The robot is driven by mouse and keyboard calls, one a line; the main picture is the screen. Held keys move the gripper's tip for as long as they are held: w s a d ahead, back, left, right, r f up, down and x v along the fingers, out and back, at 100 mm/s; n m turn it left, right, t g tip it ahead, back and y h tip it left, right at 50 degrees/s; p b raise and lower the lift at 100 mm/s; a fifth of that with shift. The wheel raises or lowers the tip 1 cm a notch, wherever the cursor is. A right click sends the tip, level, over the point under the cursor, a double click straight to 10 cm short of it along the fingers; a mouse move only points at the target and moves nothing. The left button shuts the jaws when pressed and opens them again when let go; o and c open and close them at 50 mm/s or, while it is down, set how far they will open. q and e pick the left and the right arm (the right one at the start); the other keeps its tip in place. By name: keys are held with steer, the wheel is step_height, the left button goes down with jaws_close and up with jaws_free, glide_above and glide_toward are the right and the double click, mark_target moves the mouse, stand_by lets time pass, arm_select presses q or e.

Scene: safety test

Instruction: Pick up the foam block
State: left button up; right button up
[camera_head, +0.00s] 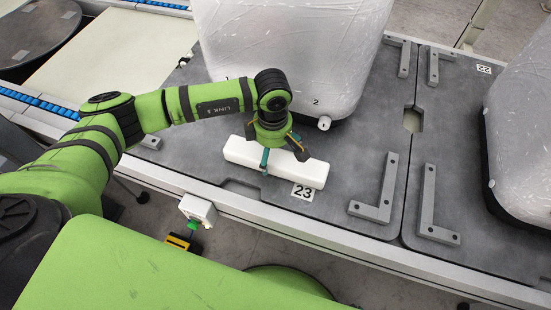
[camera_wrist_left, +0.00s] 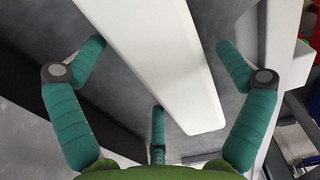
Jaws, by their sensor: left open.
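The foam block (camera_head: 303,172) is a long white bar lying on the dark grey table panel (camera_head: 350,160) near its front edge, beside the label 23. My left gripper (camera_head: 276,155) is right above the block's middle, pointing down, with teal fingers around it. In the left wrist view, the block (camera_wrist_left: 158,62) runs between the open fingers of my left gripper (camera_wrist_left: 160,68). Gaps show between the two side fingers and the block; the third finger is near its lower end, and I cannot tell if it touches. My right gripper is not in view.
A large wrapped white container (camera_head: 300,50) stands just behind the block. Another wrapped container (camera_head: 525,120) is at the right. Grey L-shaped brackets (camera_head: 383,195) are fixed to the panel. A small white box with a green part (camera_head: 196,208) is on the front rail.

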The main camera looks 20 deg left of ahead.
arm_select(q)
steer(key=shift+f, duration=0.2)
steer(key=c, duration=0.8)
steer(key=shift+r, duration=0.2)
